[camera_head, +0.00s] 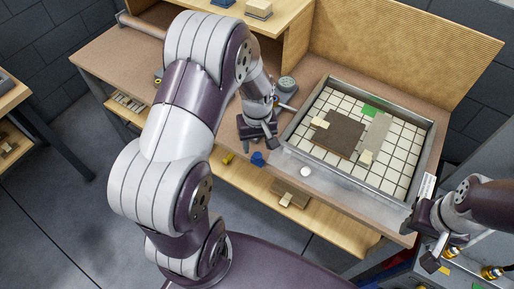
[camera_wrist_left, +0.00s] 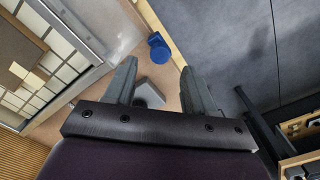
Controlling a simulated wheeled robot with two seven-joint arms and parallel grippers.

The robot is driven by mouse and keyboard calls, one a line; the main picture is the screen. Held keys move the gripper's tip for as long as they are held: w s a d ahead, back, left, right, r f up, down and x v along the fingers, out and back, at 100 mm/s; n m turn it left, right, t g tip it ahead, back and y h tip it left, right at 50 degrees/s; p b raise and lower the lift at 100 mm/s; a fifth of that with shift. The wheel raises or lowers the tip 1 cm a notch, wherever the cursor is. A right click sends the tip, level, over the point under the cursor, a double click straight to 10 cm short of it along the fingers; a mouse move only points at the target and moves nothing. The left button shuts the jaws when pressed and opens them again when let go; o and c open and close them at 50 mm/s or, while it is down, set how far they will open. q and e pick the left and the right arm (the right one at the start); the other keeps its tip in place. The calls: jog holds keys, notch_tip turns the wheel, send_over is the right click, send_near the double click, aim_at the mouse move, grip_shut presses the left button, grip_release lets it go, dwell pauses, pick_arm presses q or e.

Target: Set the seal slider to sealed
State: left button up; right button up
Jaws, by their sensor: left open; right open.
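The vacuum table is a metal-framed bed (camera_head: 345,190) with a white grid surface; its frame also shows in the left wrist view (camera_wrist_left: 88,22). I cannot tell for sure which part is the seal slider. A blue knob-like part (camera_head: 257,159) sits at the bench's front edge, and it shows in the left wrist view (camera_wrist_left: 158,46) beyond the fingertips. A white round spot (camera_head: 305,172) is on the frame's front. My left gripper (camera_head: 259,142) is open above the bench, left of the frame; a grey angular piece (camera_wrist_left: 149,93) shows between its fingers. My right gripper (camera_head: 428,240) is open near the frame's right front corner.
A dark brown panel (camera_head: 338,134), a grey strip (camera_head: 376,132), pale blocks and a green piece (camera_head: 370,111) lie on the grid. A grey cylinder (camera_head: 287,84) stands left of the frame. A lower shelf (camera_head: 325,222) runs below. A corrugated board (camera_head: 410,50) rises behind.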

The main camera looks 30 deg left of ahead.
aim_at(257, 155)
pick_arm(q)
notch_tip(257, 155, down, 3)
jog(key=shift+f, duration=0.1)
jog(key=shift+s+d+f, duration=0.1)
jog(key=shift+d+f, duration=0.1)
jog(key=shift+f, duration=0.3)
jog(key=shift+a, duration=0.1)
grip_shut()
jog(key=d, duration=0.6)
jog(key=d+p, duration=0.1)
jog(key=d, duration=0.2)
jog(key=shift+s+d, duration=0.25)
jog(key=shift+d, duration=0.15)
grip_release()
jog(key=shift+s, duration=0.1)
